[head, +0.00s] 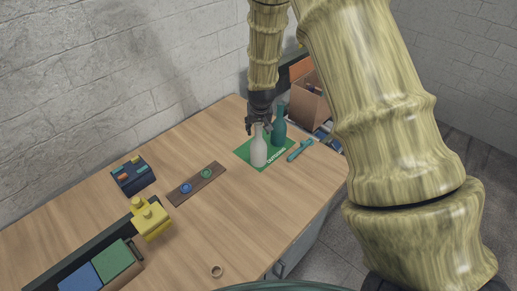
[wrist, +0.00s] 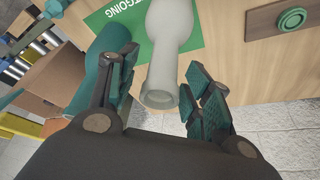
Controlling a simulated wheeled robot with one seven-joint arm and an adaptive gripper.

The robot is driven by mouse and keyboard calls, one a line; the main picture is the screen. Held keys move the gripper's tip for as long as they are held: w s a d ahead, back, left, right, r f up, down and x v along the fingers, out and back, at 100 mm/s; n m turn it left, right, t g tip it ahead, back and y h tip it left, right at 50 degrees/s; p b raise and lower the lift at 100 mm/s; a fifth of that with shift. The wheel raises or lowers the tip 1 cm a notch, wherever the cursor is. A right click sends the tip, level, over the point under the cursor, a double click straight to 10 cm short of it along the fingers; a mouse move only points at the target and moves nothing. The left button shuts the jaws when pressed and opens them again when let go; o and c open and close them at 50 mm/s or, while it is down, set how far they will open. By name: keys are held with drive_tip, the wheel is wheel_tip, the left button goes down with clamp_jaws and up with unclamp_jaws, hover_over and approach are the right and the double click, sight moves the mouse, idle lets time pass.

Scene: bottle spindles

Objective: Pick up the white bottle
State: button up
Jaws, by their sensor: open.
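The white bottle (head: 259,152) stands upright on a green mat (head: 244,153) on the wooden table. In the wrist view, the white bottle (wrist: 165,50) has its neck and open mouth toward my gripper, between the two fingers. My gripper (head: 258,127) is over the bottle's top, pointing down. The wrist view shows my gripper (wrist: 163,95) open, with teal-padded fingers on either side of the neck and a gap on both sides. A teal bottle (head: 279,128) stands just behind and to the right of the white one; it also shows in the wrist view (wrist: 95,75), beside the left finger.
A teal tool-like object (head: 300,150) lies right of the mat. A wooden strip with blue and green round pieces (head: 197,184), a yellow object (head: 150,218) and a dark box (head: 133,175) are to the left. A cardboard box (head: 309,104) is behind. The front table is mostly clear.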

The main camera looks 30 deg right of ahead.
drive_tip(key=shift+x, duration=0.95)
drive_tip(key=shift+r, duration=0.1)
clamp_jaws()
